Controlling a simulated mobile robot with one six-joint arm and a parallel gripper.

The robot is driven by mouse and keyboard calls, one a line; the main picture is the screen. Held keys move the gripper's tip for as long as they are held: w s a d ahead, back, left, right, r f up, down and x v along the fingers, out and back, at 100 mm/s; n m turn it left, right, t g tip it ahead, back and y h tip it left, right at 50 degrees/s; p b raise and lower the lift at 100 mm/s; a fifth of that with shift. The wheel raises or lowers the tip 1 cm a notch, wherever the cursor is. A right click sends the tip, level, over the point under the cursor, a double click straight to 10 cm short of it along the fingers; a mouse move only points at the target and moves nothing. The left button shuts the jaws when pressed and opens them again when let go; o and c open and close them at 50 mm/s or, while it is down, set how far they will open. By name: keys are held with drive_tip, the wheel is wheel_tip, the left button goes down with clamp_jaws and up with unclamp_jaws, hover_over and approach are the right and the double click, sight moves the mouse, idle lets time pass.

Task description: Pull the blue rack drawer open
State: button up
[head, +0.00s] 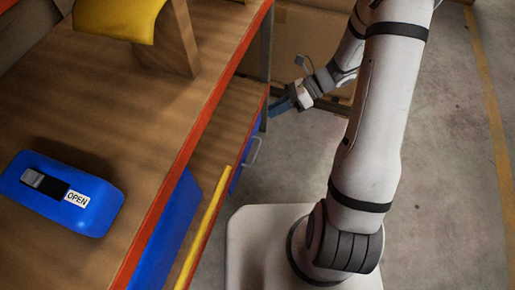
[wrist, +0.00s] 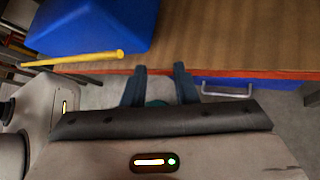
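The blue rack drawer (head: 236,180) sits under the lower shelf, at the rack's front, with its pale handle (head: 254,152) sticking out. In the wrist view the drawer (wrist: 262,84) and its grey bar handle (wrist: 227,93) are right of my fingers. My gripper (head: 281,105) is in front of the rack, beyond the handle in the head view and apart from it. In the wrist view my gripper (wrist: 160,70) has its two dark fingers spread with nothing held between them. The drawer looks shut, its front close under the shelf edge.
A yellow bar (head: 204,228) runs in front of a blue bin (head: 167,232) on the lower shelf. The concrete floor (head: 440,200) at right is clear.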

drive_tip(key=w+f+m+t+y+b, duration=0.3)
drive_tip(key=f+m+b, duration=0.35)
drive_tip(key=f, duration=0.95)
drive_tip(key=m+t+b, duration=0.3)
drive_tip(key=m+t, duration=0.2)
drive_tip(key=m, duration=0.7)
approach(258, 147)
drive_tip(key=w+a+f, duration=0.1)
drive_tip(key=a+f, duration=0.1)
drive_tip(key=a, duration=0.1)
drive_tip(key=x, duration=0.2)
drive_tip(key=b+x, duration=0.1)
drive_tip(key=x, duration=0.3)
drive_tip(key=shift+w+a+r+b, duration=0.25)
drive_tip(key=shift+a+b, duration=0.1)
drive_tip(key=shift+b, duration=0.05)
clamp_jaws()
